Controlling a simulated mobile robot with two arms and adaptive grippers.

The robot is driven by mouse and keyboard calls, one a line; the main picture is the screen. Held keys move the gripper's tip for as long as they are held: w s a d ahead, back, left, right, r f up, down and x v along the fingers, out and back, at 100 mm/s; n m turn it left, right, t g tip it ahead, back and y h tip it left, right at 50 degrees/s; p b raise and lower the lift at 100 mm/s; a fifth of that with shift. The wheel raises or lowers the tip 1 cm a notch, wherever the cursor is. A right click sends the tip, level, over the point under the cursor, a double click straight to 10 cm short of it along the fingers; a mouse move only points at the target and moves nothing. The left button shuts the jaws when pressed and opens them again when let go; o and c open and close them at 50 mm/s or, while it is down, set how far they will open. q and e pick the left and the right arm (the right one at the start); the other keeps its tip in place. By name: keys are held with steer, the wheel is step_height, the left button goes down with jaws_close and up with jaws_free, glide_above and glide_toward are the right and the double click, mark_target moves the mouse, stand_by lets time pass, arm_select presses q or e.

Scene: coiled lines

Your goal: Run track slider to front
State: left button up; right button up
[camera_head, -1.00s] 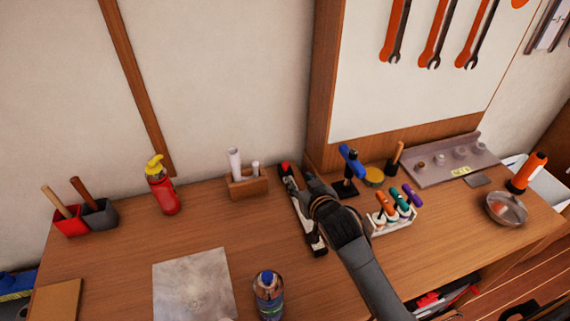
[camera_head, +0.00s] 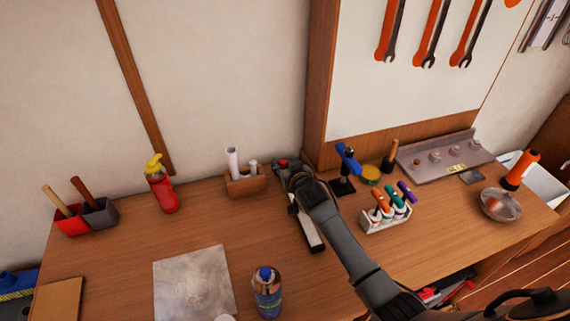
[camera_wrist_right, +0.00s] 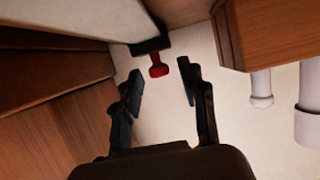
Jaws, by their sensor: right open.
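The track (camera_head: 309,231) is a narrow dark and pale rail on the wooden table, running from the back edge toward the front. Its red slider knob (camera_head: 281,163) is at the far end, near the wall. In the right wrist view the red knob (camera_wrist_right: 157,66) stands on a black block. My right gripper (camera_head: 287,170) is over the far end of the track and hides part of it. In the wrist view its open fingers (camera_wrist_right: 161,84) are on either side of the knob's line, with the knob just beyond the tips. My left gripper is not in view.
A wooden holder with white rolls (camera_head: 246,181) stands close left of the track's far end. A blue-handled tool (camera_head: 347,160) and a rack of colored handles (camera_head: 387,216) are to the right. A bottle (camera_head: 267,293) and a grey plate (camera_head: 193,284) are in front.

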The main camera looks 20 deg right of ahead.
steer(key=shift+s+r, duration=0.1)
steer(key=shift+c, duration=0.5)
jaws_close()
steer(key=shift+s+p, duration=0.4)
steer(key=s+p, duration=0.2)
steer(key=s, duration=0.2)
steer(key=shift+s, duration=0.2)
steer(key=shift+w, duration=0.1)
